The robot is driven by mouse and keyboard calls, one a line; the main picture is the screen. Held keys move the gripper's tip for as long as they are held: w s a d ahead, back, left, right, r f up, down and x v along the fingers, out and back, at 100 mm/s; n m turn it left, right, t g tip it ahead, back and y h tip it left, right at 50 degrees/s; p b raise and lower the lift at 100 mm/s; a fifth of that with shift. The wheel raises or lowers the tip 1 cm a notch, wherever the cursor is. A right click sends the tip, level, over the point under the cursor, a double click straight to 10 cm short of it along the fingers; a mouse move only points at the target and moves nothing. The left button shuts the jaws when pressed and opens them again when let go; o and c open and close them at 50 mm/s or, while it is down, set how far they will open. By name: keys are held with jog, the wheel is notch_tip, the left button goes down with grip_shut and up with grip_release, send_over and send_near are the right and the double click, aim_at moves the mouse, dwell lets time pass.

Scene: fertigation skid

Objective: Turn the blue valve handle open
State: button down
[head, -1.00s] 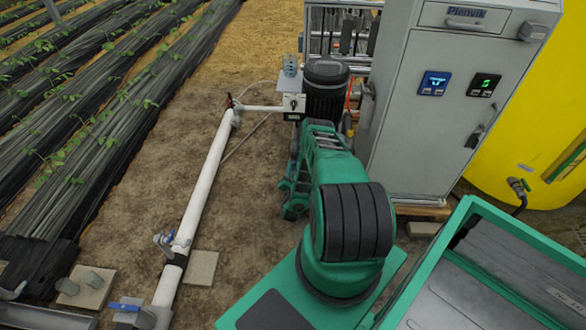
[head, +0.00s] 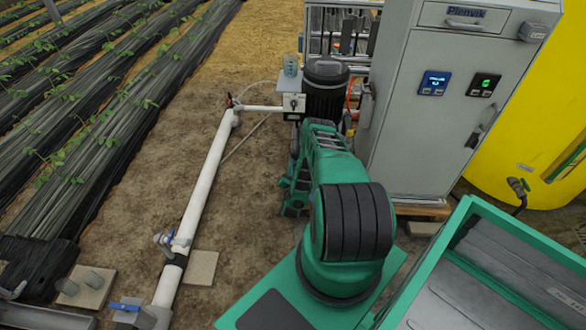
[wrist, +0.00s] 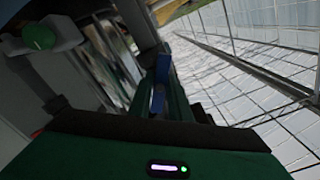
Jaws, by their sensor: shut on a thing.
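A blue valve handle (wrist: 162,68) shows in the middle of the wrist view as a narrow upright blue strip. My gripper (wrist: 160,90) is shut on it, with the dark fingers partly in shadow. The handle's valve body and pipe are hard to make out there. In the head view my green arm reaches away toward the skid, and it hides the gripper and the held handle. I cannot tell the handle's exact angle.
A grey cabinet (head: 420,120) stands right of my arm, with a dark motor (head: 325,88) beside it. A white pipe (head: 205,185) runs along the left, with other blue-handled valves (head: 125,306) near the front. A yellow tank (head: 550,120) is at the right. Bare soil lies between pipe and arm.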

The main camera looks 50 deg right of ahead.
jog(key=n, duration=0.4)
jog(key=shift+n, duration=1.4)
jog(key=shift+a, duration=0.1)
jog(key=c, duration=1.7)
grip_release()
jog(key=v, duration=1)
jog(key=shift+s+a+f, duration=0.1)
jog(key=shift+s+a, duration=0.15)
jog(key=shift+s, duration=0.05)
